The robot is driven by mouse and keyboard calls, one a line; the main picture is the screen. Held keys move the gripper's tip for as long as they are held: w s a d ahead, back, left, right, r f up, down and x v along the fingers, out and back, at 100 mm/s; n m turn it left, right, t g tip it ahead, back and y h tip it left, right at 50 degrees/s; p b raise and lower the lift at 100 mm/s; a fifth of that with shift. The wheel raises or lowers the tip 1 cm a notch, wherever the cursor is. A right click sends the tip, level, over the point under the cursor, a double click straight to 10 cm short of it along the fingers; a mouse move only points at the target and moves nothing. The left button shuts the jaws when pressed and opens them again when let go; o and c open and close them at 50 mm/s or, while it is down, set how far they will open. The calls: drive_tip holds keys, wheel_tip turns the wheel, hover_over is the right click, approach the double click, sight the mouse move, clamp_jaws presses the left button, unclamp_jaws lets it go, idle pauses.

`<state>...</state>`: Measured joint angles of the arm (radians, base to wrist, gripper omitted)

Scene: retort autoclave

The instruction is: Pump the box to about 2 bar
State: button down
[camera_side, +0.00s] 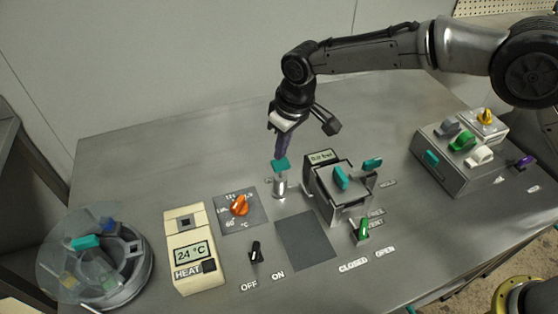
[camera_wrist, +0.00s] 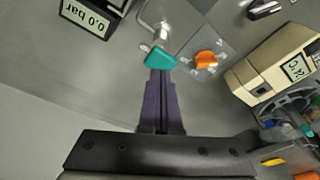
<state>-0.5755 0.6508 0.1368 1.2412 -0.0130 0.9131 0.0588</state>
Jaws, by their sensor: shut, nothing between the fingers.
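The pump (camera_side: 280,184) is a short metal cylinder topped by a teal handle (camera_side: 281,164). The handle also shows in the wrist view (camera_wrist: 159,57). My gripper (camera_side: 282,154) is shut and empty, its purple fingers pointing down at the teal handle. In the wrist view the closed fingertips (camera_wrist: 161,74) meet the handle's edge; I cannot tell whether they touch it. The metal box (camera_side: 345,200) stands right of the pump with a teal grip on its lid. Its gauge (camera_side: 319,157) shows 0.0 bar, also legible upside down in the wrist view (camera_wrist: 85,14).
A green lever (camera_side: 363,229) stands in front of the box near the CLOSED and OPEN labels. An orange knob (camera_side: 239,205), a heater unit (camera_side: 190,248) reading 24 °C and a black switch (camera_side: 256,252) are left. A knob panel (camera_side: 452,180) stands right, a round bin (camera_side: 135,270) far left.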

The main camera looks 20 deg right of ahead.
sight(282, 163)
drive_tip(key=shift+f, duration=0.2)
drive_tip(key=shift+f, duration=2.05)
idle(0.5)
drive_tip(key=shift+r, duration=0.8)
drive_tip(key=shift+f, duration=0.65)
idle(0.7)
